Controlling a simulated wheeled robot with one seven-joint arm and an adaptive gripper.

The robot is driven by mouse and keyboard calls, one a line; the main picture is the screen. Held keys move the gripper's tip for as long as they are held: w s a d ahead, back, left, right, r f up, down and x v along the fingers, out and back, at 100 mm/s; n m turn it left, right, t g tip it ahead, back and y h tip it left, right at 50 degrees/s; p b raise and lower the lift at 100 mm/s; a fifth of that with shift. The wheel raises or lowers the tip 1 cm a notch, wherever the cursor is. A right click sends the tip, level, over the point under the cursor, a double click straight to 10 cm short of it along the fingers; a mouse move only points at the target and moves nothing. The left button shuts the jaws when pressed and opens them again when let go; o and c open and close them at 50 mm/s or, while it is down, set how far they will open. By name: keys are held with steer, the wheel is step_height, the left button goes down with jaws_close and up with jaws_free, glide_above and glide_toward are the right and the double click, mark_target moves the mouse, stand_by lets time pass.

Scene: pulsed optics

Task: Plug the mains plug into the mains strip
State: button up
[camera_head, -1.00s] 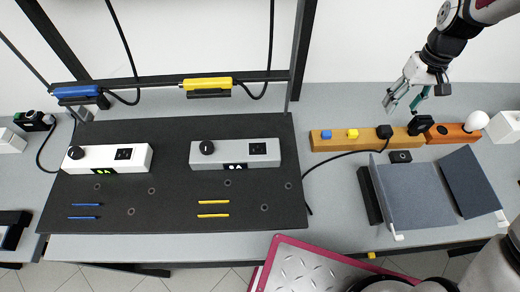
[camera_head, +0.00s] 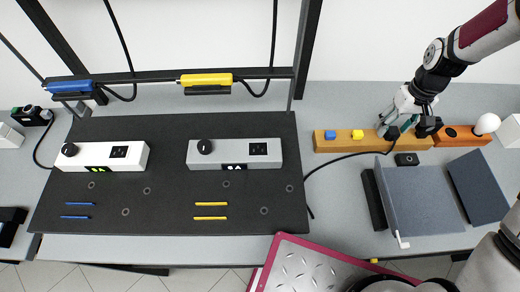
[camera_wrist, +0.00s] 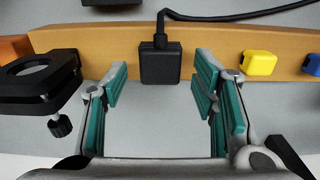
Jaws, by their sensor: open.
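A black plug (camera_wrist: 160,63) with a black cord stands at the wooden bar (camera_wrist: 215,45) in the wrist view. In the head view the plug (camera_head: 393,133) is partly hidden by my gripper (camera_head: 395,128). In the wrist view my gripper (camera_wrist: 160,82) is open, with one teal-padded finger either side of the plug's line and gaps on both sides. Nothing is held. A small black box (camera_head: 406,159) lies in front of the bar; I cannot tell whether it is the mains strip. The white unit (camera_head: 104,156) and grey unit (camera_head: 235,153) carry black sockets.
A blue block (camera_head: 330,135) and a yellow block (camera_head: 357,134) sit on the bar. A black ring-shaped mount (camera_wrist: 42,75) is close beside my left finger in the wrist view. The cord runs left along the table.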

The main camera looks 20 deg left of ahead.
jaws_close()
steer(key=shift+r, duration=0.1)
steer(key=shift+r+p, duration=0.65)
steer(key=shift+r, duration=2.5)
